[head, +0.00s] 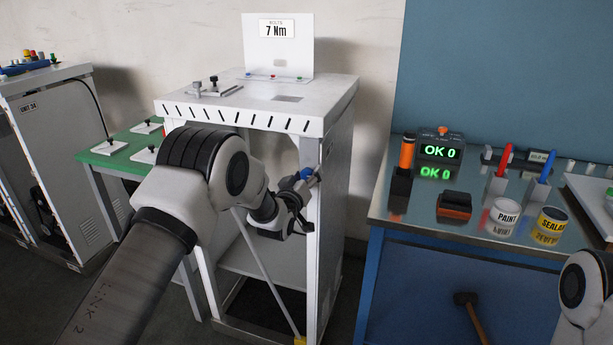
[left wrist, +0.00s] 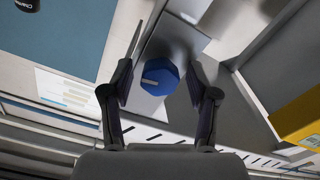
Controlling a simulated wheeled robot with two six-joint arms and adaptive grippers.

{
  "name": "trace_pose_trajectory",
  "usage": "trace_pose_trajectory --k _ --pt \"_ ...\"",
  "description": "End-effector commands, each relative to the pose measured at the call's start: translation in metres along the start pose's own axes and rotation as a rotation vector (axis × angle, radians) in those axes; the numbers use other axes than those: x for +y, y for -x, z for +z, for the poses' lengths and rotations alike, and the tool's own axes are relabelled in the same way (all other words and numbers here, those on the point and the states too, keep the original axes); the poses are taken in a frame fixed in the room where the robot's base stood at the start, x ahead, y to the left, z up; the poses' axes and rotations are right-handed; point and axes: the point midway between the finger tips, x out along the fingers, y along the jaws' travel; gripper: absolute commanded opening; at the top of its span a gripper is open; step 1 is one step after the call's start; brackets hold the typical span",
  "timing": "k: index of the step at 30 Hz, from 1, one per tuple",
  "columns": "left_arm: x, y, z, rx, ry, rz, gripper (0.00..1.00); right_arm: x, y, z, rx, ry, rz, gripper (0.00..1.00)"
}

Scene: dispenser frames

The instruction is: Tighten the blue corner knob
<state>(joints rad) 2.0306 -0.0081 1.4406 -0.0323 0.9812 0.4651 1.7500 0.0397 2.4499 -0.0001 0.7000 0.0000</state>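The blue corner knob (head: 305,173) sits at the front right post of the white dispenser frame, below its top. In the left wrist view the blue knob (left wrist: 160,78) shows large, with a pale mark on its face. My left gripper (head: 295,192) is at the knob. Its two fingers stand open on either side of the knob, with a small gap visible on each side. The frame (head: 332,118) carries a "7 Nm" sign (head: 277,29). My right gripper is out of view; only part of what appears to be my right arm shows at the lower right edge.
A green table (head: 118,160) and another cabinet (head: 62,150) stand left.

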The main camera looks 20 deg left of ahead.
Motion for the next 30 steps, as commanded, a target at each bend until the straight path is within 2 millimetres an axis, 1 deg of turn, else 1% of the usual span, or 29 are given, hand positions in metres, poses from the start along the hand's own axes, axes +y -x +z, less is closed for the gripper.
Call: trace_pose_trajectory --k 1,2,3,4,12,17,23,30 --pt "0.0 0.0 0.0 0.0 0.0 0.0 0.35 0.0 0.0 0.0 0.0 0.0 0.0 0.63" --pt "0.0 0.0 0.0 0.0 0.0 0.0 0.24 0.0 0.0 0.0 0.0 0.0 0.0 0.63" --pt "0.0 0.0 0.0 0.0 0.0 0.0 0.1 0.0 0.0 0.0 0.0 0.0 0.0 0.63" --pt "0.0 0.0 0.0 0.0 0.0 0.001 0.03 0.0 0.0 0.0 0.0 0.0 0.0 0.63" --pt "0.0 0.0 0.0 0.001 -0.007 0.001 0.03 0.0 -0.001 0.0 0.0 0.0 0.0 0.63" --pt "0.0 0.0 0.001 0.001 -0.042 0.001 0.03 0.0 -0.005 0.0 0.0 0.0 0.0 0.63" --pt "0.0 0.0 0.001 0.003 -0.142 0.001 0.03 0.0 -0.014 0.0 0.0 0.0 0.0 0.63" --pt "-0.001 0.0 0.002 0.004 -0.337 0.001 0.03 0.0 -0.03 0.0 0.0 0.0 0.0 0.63"
